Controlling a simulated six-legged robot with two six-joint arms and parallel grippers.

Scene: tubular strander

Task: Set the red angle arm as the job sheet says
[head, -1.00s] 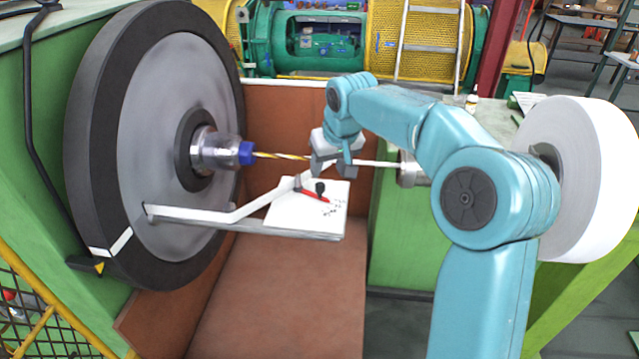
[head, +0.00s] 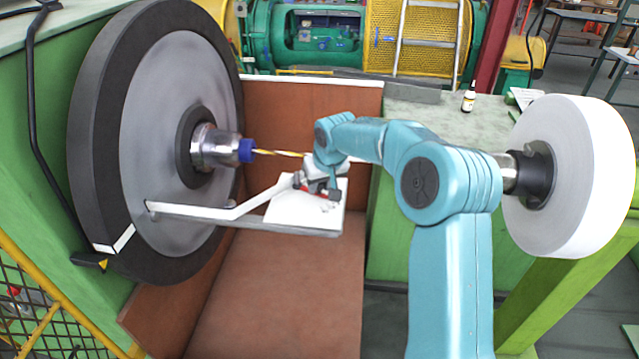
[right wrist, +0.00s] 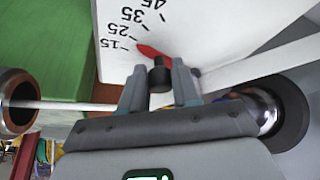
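The red angle arm (right wrist: 150,51) lies on a white scale plate (right wrist: 220,30) marked 15, 25, 35 and 45. In the right wrist view its tip lies near the 15 and 25 ticks; the exact reading is unclear. A black knob (right wrist: 160,74) stands up from the arm. My right gripper (right wrist: 159,65) has its fingers apart on either side of the knob, with no clear grip on it. In the head view my right gripper (head: 320,190) is over the plate (head: 285,212) and partly hides the red arm (head: 318,189). My left gripper is not in view.
A white reel (head: 590,175) is at right. A small bottle (head: 468,101) stands on the green bench. Brown panels lie below.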

